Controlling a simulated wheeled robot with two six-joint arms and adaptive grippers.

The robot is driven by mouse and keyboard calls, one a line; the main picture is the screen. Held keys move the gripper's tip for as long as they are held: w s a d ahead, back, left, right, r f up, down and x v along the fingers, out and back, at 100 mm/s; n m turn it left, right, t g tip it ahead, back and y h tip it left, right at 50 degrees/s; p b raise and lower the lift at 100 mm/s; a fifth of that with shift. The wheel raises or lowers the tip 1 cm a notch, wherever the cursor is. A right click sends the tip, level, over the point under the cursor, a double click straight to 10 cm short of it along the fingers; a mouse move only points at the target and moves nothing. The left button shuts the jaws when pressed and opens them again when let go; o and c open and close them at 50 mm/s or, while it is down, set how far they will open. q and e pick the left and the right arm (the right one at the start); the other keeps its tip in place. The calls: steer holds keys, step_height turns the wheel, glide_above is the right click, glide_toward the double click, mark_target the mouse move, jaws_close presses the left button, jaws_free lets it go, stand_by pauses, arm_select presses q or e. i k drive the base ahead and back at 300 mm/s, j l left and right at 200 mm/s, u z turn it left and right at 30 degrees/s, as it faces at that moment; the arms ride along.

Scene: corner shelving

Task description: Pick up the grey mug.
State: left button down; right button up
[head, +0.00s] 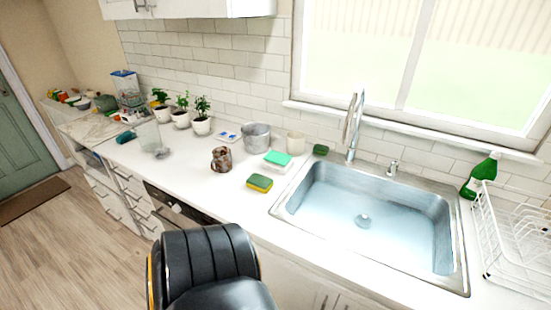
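A grey, round, metallic-looking vessel (257,137) stands upright on the white counter, close to the tiled wall and left of the sink. It is the only clearly grey cup-like thing in the head view; I cannot tell for sure whether it is the grey mug. A brown patterned mug (221,160) stands in front of it to the left. A cream cup (295,143) stands to its right. Neither of my grippers shows in this view.
A green sponge on a white holder (278,159) and a yellow-green sponge (260,183) lie in front of the vessel. The sink (363,220) is right, with a dish rack (515,238) beyond. Potted plants (201,124) stand left. A black padded shape fills the bottom middle.

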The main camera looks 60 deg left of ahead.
mark_target(220, 162)
steer(key=u, duration=2.55)
steer(key=j+z, duration=0.1)
steer(key=z, duration=0.15)
steer(key=i+j+z, duration=0.1)
steer(key=z, duration=0.2)
steer(key=i+j+z, duration=0.1)
steer(key=j, duration=0.5)
steer(key=i+j+z, duration=0.15)
steer(key=j, duration=0.45)
steer(key=i+j+z, duration=0.1)
steer(key=j, duration=0.55)
steer(key=i+j+z, duration=0.15)
steer(key=j, duration=0.5)
steer(key=i+j+z, duration=0.1)
steer(key=j, duration=1.1)
steer(key=i+j, duration=0.15)
steer(key=j, duration=0.45)
